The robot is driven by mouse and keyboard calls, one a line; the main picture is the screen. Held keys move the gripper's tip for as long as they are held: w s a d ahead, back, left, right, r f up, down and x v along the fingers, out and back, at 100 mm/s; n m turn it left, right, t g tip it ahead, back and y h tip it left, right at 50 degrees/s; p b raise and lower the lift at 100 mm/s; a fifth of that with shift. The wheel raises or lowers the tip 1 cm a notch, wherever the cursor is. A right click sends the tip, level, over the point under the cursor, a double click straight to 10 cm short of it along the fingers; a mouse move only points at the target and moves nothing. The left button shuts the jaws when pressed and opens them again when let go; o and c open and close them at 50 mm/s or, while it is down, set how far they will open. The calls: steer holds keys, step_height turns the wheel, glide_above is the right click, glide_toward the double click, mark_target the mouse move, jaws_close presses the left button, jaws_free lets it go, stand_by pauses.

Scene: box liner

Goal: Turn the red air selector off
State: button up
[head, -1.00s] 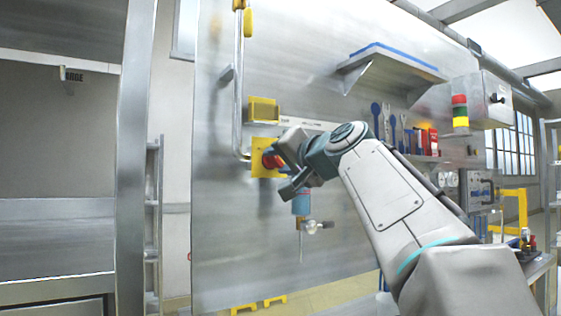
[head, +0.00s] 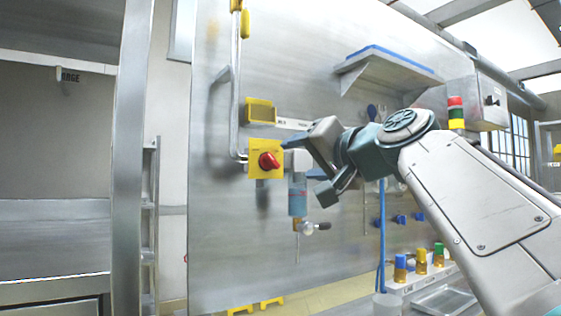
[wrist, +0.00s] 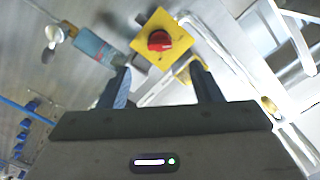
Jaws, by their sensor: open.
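The red air selector (head: 268,161) is a red knob on a square yellow plate (head: 258,173) fixed to the metal wall panel. In the wrist view the red knob (wrist: 159,41) shows beyond the fingertips, near the top middle, on its yellow plate. My gripper (head: 306,169) is open and empty, to the right of the knob and apart from it in the head view. In the wrist view its two fingers (wrist: 160,82) stand wide apart, with the knob past them. The knob's handle lies tilted in the head view.
A blue-bodied air filter (head: 297,197) with a valve handle (head: 315,228) hangs just right of the plate, close to my gripper. A yellow box (head: 260,111) sits above the plate. A metal pipe (head: 236,95) runs down on the left. A shelf (head: 385,68) juts out at upper right.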

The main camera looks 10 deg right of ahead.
steer(key=v, duration=0.4)
stand_by(0.4)
